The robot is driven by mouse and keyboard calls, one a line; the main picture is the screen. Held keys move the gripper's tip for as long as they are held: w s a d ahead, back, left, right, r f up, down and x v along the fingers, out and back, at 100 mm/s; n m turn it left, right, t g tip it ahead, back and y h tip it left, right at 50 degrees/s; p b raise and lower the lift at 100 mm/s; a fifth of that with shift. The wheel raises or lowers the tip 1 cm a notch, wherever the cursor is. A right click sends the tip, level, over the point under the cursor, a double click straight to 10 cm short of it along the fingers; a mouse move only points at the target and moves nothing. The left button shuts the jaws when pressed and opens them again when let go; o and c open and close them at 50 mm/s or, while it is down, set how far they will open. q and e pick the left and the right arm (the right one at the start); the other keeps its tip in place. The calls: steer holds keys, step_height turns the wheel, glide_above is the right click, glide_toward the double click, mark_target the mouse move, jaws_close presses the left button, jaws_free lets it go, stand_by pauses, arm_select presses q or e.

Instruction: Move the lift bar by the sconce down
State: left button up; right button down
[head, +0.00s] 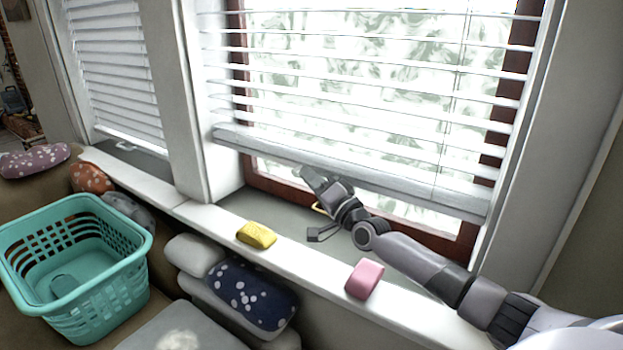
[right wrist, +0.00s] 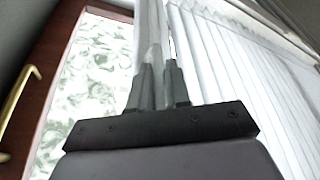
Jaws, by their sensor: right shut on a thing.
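The lift bar (head: 400,187) is the pale bottom rail of the larger blind in the head view. It hangs a little above the sill and slants down to the right. My right gripper (head: 312,176) reaches up to its lower edge. In the right wrist view the fingers (right wrist: 158,86) are closed on either side of the pale bar (right wrist: 152,50). A second blind at the left has its own bottom bar (head: 130,143), low near its sill. No sconce shows. My left gripper is out of view.
A yellow block (head: 257,235) and a pink block (head: 364,278) lie on the white sill ledge (head: 300,262), near my right arm. A brass window handle (right wrist: 18,100) is beside the gripper. A teal basket (head: 75,265) and cushions (head: 250,297) stand below left.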

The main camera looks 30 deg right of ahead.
step_height(320, 180, down, 5)
steer(key=b, duration=0.3)
steer(key=shift+r, duration=0.1)
steer(key=c, duration=1.2)
jaws_free()
steer(key=shift+r, duration=0.1)
steer(key=shift+o, duration=0.2)
steer(key=p+v, duration=0.1)
steer(key=v, duration=0.6)
steer(key=shift+s, duration=0.1)
